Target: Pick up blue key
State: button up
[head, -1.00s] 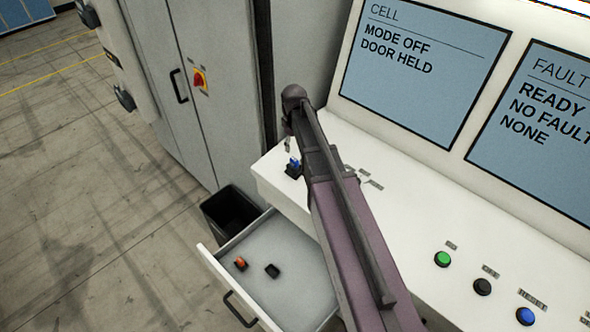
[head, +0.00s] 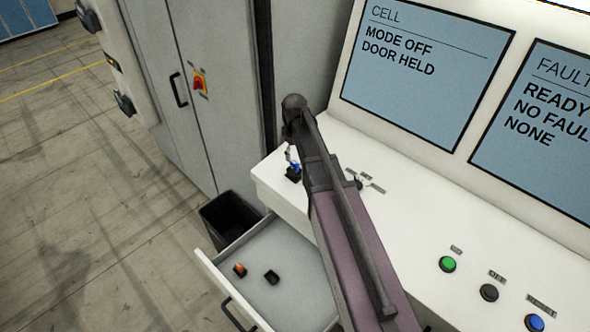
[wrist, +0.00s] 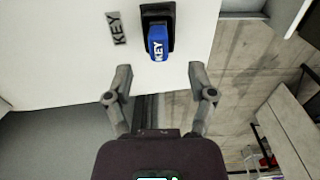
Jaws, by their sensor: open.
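Nothing is between the fingers. In the head view my gripper is mostly hidden by my arm.
A "KEY" label (wrist: 117,28) lies left of the holder. The console (head: 395,210) carries green (head: 447,264), black (head: 488,292) and blue (head: 534,323) buttons. Below, an open drawer (head: 255,247) holds an orange item (head: 240,270) and a black one (head: 271,277). A black bin (head: 230,216) stands beside it.

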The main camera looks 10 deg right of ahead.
aim_at(294, 162)
jog(key=shift+w+f+b, duration=0.1)
jog(key=shift+f+b, duration=2.2)
jog(key=shift+f, duration=0.2)
grip_shut()
